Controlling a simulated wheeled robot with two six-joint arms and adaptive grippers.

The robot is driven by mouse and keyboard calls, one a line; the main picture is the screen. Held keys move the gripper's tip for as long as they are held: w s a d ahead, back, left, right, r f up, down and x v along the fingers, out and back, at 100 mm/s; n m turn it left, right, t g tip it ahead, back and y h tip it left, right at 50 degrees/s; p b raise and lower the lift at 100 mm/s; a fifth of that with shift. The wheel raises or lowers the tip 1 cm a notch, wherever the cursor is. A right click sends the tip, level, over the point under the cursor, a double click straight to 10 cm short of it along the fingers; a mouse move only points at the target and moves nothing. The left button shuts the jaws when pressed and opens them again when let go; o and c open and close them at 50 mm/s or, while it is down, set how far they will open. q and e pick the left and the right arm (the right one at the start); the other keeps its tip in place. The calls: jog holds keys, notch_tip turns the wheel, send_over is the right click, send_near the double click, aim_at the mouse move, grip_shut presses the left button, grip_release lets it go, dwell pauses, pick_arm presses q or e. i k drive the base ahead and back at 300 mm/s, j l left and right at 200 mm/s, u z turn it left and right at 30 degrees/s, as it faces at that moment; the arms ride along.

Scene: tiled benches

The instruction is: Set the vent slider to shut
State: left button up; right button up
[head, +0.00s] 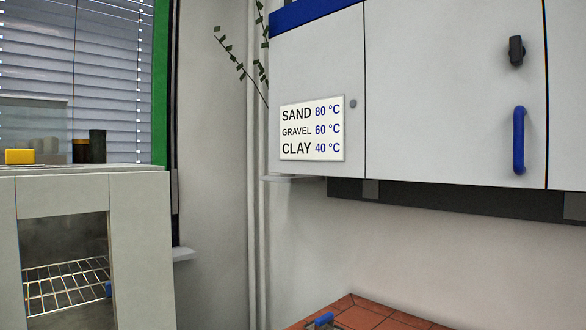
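I cannot make out a vent slider in the head view. A sign (312,130) on the wall cabinet reads SAND 80 °C, GRAVEL 60 °C, CLAY 40 °C. A pale box-shaped unit (142,240) stands at the left. Its front opening shows an empty wire rack (65,277), and a small blue part (108,289) shows at the opening's right edge. Neither of my grippers is in view.
The white wall cabinet (440,90) has a blue handle (519,140) and a dark latch (516,50). A red-tiled bench (362,316) shows at the bottom, with a blue-topped thing (323,319) cut off. A yellow block (19,156) and dark jars (97,146) sit atop the unit.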

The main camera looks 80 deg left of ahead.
aim_at(24, 156)
jog(key=u, duration=0.45)
jog(key=i+u, duration=0.1)
jog(key=u, duration=0.85)
jog(key=l+u, duration=0.1)
jog(key=u, duration=0.85)
jog(key=l+u, duration=0.15)
jog(key=u, duration=0.35)
